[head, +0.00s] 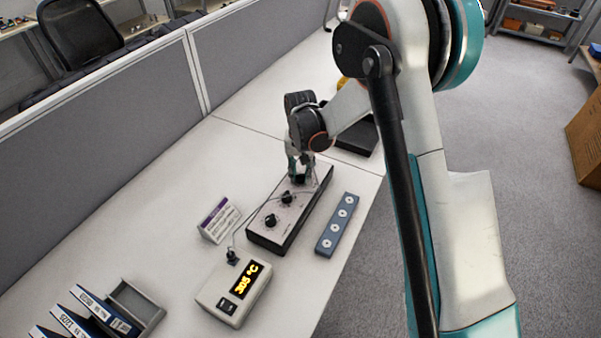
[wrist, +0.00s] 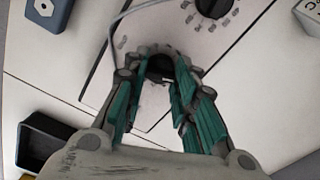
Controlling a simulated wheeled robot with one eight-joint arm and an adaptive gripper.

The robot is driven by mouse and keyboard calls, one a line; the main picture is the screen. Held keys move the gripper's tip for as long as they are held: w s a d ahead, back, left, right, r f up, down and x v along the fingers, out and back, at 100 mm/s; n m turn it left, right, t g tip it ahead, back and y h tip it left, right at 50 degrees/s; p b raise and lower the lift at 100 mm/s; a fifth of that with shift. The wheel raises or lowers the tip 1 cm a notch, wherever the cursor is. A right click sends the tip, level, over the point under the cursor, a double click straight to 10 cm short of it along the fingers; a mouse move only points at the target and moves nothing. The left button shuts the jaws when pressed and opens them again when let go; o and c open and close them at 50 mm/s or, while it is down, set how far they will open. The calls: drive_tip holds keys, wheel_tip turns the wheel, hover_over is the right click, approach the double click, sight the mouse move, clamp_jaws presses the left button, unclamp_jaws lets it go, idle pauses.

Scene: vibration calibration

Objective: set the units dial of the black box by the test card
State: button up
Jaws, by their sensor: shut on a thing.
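The black box (head: 285,228) has a pale top panel with a row of black dials and stands on the white desk. Two dials show free, a near dial (head: 270,220) and a middle dial (head: 287,198). My gripper (head: 299,177) reaches down onto the dial at the far end. In the wrist view, its teal fingers are closed around that black dial (wrist: 160,67), which they partly hide. A free dial with scale marks (wrist: 215,6) shows above it. The test card (head: 219,220), white with a purple band, stands left of the box. The dial labels are too small to read.
A pale meter (head: 234,290) with a lit yellow temperature display stands in front of the box, a cable running to the box. A blue strip (head: 337,225) with white discs lies right. Binders (head: 90,312) and a grey tray (head: 137,303) are front left; partitions stand behind.

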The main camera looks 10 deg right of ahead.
drive_tip(key=n, duration=0.5)
drive_tip(key=shift+n+b, duration=0.3)
drive_tip(key=n, duration=0.4)
drive_tip(key=shift+n, duration=0.4)
drive_tip(key=o, duration=1.1)
wheel_tip(320, 180, up, 12)
drive_tip(key=shift+r, duration=0.1)
